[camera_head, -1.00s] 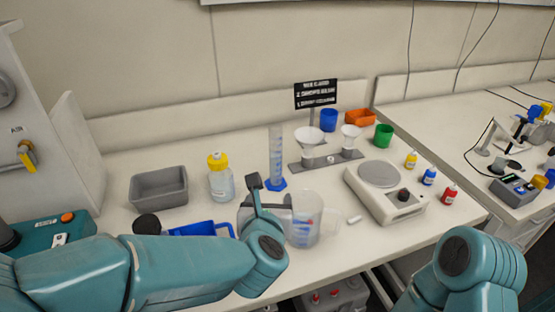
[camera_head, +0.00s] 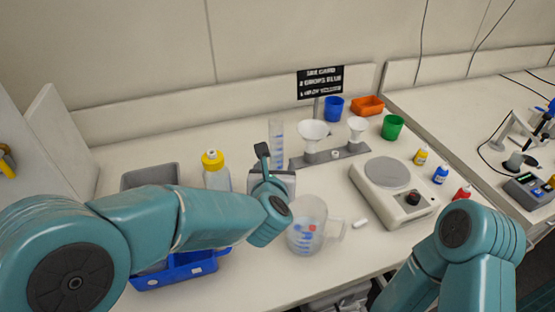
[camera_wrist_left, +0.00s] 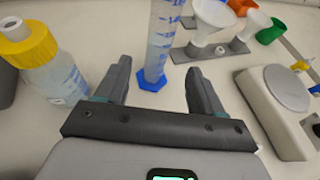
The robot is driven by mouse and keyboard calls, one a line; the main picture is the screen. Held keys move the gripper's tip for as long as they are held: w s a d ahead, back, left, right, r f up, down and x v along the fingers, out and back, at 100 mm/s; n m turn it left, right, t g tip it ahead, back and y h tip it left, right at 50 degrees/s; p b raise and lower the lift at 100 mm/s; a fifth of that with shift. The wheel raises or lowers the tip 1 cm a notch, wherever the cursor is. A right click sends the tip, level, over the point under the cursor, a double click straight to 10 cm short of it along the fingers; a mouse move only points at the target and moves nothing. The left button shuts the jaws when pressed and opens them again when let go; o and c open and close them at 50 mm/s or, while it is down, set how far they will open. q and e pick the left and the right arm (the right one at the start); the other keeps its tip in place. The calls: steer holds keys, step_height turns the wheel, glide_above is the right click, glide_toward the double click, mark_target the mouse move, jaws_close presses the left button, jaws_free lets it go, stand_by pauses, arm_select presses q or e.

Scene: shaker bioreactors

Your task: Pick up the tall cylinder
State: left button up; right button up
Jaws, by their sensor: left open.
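The tall cylinder (camera_head: 276,141) is a clear graduated cylinder with blue markings, upright on the bench. In the left wrist view the cylinder (camera_wrist_left: 161,40) stands on a blue hexagonal base (camera_wrist_left: 152,79), just beyond and between my open fingers. My left gripper (camera_wrist_left: 160,82) is open and empty. In the head view my left gripper (camera_head: 272,165) is in front of the cylinder and hides its lower part. My right arm shows at the lower right of the head view, but its gripper is not visible.
A yellow-capped bottle (camera_head: 214,172) stands left of the cylinder, and a clear beaker (camera_head: 308,228) stands in front. A funnel stand (camera_head: 345,153) is close on the right, with a balance (camera_head: 405,200) beyond. A blue tray (camera_head: 175,272) lies at the front left.

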mark_target(276, 160)
arm_select(q)
steer(key=x, duration=0.4)
steer(key=shift+w+a+f+p, duration=0.1)
steer(key=shift+w+a+p, duration=0.05)
steer(key=shift+a+p, duration=0.15)
steer(key=shift+w+d+f+p, duration=0.1)
steer(key=shift+w+d+p, duration=0.15)
steer(key=shift+w+p, duration=0.2)
steer(key=p+x, duration=0.1)
steer(key=x, duration=0.3)
steer(key=shift+a+f+p, duration=0.1)
steer(key=shift+f+p, duration=0.05)
steer(key=shift+p, duration=0.15)
steer(key=shift+w+f, duration=0.2)
steer(key=shift+w, duration=0.05)
steer(key=shift+s+r, duration=0.15)
steer(key=shift+s, duration=0.1)
steer(key=shift+w, duration=0.15)
steer(key=c, duration=1.1)
steer(key=shift+c, duration=0.2)
